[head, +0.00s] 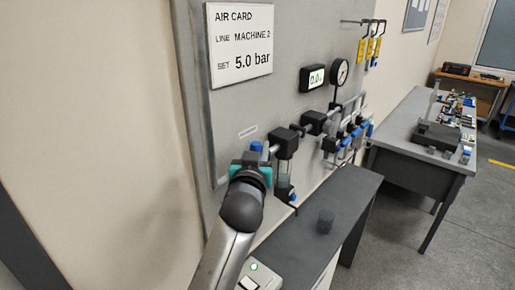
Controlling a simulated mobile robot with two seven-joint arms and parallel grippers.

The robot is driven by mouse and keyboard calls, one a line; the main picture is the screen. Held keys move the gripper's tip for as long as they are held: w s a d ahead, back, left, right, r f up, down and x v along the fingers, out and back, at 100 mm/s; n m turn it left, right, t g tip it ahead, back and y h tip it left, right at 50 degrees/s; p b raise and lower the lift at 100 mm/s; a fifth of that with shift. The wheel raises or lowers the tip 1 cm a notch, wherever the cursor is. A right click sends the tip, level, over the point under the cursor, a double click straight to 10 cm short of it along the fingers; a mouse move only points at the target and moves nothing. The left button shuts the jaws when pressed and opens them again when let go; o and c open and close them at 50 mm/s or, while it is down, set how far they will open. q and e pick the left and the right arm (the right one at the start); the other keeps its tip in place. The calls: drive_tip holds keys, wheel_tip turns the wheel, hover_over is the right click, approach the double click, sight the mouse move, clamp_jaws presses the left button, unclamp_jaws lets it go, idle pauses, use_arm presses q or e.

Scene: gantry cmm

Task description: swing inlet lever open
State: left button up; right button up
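A small blue piece (256,146), which looks like the end of the inlet lever, shows just above my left gripper (250,165). It sits at the left end of the pipe line on the grey panel. The rest of the lever and its valve are hidden behind my gripper and wrist. My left gripper, with teal parts, is right at the lever end. Its fingers are mostly hidden, so I cannot tell whether they are open, shut or touching the lever. My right gripper is not in view.
Black air units (285,143) and a gauge (340,72) are on the panel to the right of my gripper. A card (240,45) says 5.0 bar.

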use_arm(q)
clamp_jaws()
idle(0.9)
